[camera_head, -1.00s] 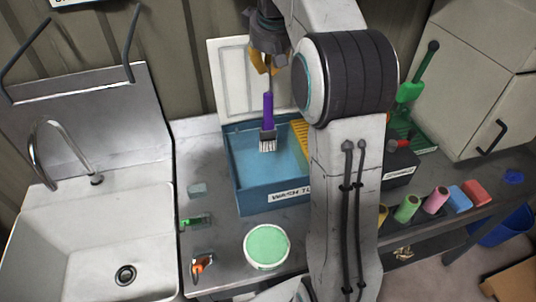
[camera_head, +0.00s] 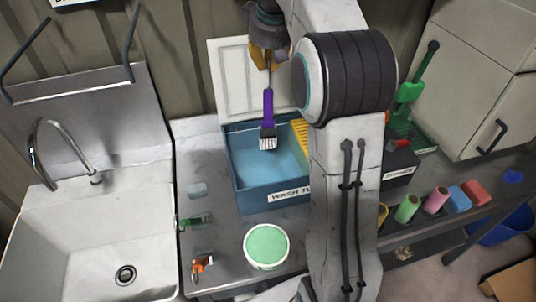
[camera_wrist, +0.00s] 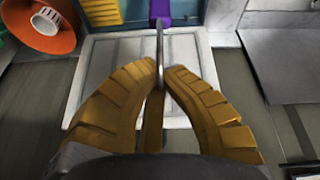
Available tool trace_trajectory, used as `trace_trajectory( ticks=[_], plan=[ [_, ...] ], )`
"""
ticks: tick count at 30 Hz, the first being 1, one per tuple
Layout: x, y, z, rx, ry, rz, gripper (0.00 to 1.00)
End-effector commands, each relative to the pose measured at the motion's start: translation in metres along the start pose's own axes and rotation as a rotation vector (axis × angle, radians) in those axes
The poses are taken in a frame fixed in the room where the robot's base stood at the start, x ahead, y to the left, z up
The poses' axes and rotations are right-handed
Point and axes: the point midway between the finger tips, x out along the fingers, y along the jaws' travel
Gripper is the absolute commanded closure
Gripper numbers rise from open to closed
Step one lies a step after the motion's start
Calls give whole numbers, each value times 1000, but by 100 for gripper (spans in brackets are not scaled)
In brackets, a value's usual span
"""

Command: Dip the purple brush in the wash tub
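The purple brush (camera_head: 268,103) hangs upright with its pale bristles down, over the inside of the blue wash tub (camera_head: 270,201). In the head view the bristles appear against the water; whether they touch it I cannot tell. My gripper (camera_head: 267,64) is above the brush, its yellow fingers closed on the thin metal piece at the top of the handle. In the wrist view my gripper (camera_wrist: 160,78) pinches this metal piece, with a bit of the purple brush (camera_wrist: 173,9) beyond. My arm hides the tub's right part.
A yellow ribbed piece (camera_head: 299,132) stands at the tub's right side. A white panel (camera_head: 240,80) is behind the tub. A sink (camera_head: 90,235) is at left. A green-topped round container (camera_head: 266,247) sits in front; colored rolls and blocks lie right.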

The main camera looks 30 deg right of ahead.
Motion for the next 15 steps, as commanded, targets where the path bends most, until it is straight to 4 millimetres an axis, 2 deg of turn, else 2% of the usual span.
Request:
trace_trajectory(
  ticks=[9,15],
  plan=[
    [-1,0,0,0,1,0,100],
    [-12,1,-6,0,4,1,100]
  ],
)
